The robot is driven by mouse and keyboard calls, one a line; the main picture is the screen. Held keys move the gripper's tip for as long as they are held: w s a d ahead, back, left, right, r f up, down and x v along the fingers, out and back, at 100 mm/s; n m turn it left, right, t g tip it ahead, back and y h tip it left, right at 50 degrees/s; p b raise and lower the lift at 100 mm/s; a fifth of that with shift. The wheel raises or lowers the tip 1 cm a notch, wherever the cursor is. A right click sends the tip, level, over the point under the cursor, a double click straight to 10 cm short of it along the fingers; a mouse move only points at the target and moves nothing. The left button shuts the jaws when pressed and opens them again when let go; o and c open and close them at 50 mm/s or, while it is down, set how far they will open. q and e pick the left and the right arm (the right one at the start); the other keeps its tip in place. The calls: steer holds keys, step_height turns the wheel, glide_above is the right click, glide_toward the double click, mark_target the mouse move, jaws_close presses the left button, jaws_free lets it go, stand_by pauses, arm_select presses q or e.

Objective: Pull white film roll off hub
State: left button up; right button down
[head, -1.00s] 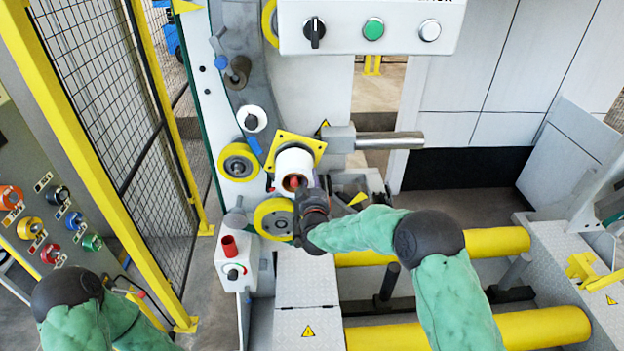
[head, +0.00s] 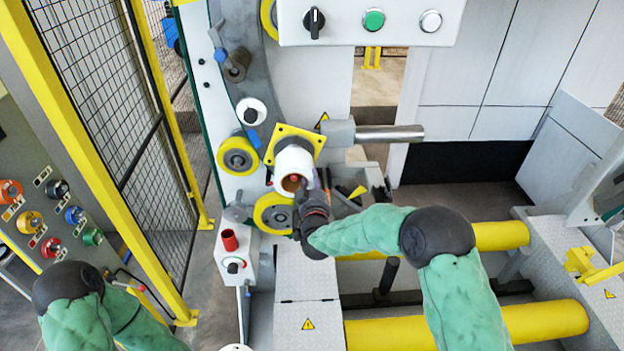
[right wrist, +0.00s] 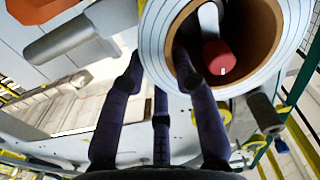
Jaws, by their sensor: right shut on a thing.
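The white film roll (head: 294,161) with a brown core sits around the hub, in front of the square yellow plate (head: 319,136). Grey shows between plate and roll. The hub's red end (right wrist: 219,57) shows inside the core in the right wrist view. My right gripper (head: 304,190) is shut on the roll's wall at its open end. In the right wrist view, one finger of the gripper (right wrist: 158,72) reaches into the core and another is outside the white film roll (right wrist: 153,38). My left gripper is out of view; only part of that arm shows.
Yellow rollers (head: 238,157) sit left of and below the roll. A grey shaft (head: 390,133) sticks out to the right. A control box (head: 365,22) hangs above, and a mesh fence (head: 105,70) stands left. Large yellow bars (head: 470,324) lie at lower right.

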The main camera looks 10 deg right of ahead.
steer(key=shift+v, duration=0.95)
steer(key=shift+s+d, duration=0.1)
steer(key=shift+s, duration=0.6)
steer(key=shift+s+r, duration=0.1)
steer(key=shift+s, duration=0.05)
steer(key=v, duration=0.8)
steer(key=shift+s+a, duration=0.2)
steer(key=shift+s, duration=0.1)
stand_by(1.0)
